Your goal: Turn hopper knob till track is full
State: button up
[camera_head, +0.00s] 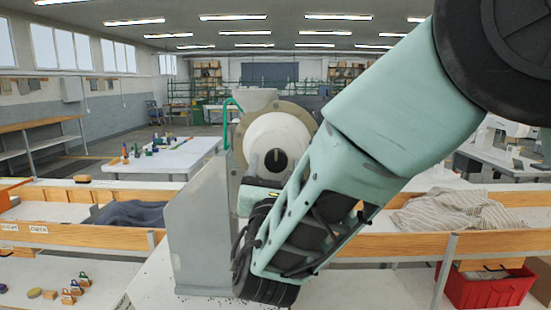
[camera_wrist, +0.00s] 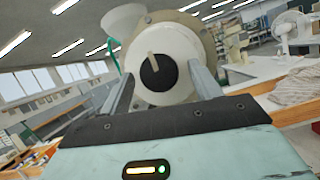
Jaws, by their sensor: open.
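The black hopper knob (camera_head: 276,160) sits on the front of the round white hopper (camera_head: 262,132). In the wrist view the knob (camera_wrist: 150,84) carries a pale pointer bar, tilted slightly left of upright. My gripper (camera_wrist: 160,76) is open, with one finger on each side of the knob as seen from the wrist. I cannot tell whether the fingers touch it. In the head view my arm covers most of the gripper and the lower front of the press. I cannot make out the track or how full it is in either view.
A grey upright plate (camera_head: 201,228) stands left of the hopper. Wooden-edged benches flank the press, with a dark cloth (camera_head: 130,215) on the left and a striped cloth (camera_head: 455,211) on the right. A red crate (camera_head: 487,290) is at the lower right.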

jog(key=shift+w+r, duration=0.15)
jog(key=shift+w, duration=0.15)
jog(key=c, duration=1)
jog(key=shift+f+m+b, duration=0.25)
jog(key=shift+m+b, duration=0.05)
jog(key=shift+b, duration=0.4)
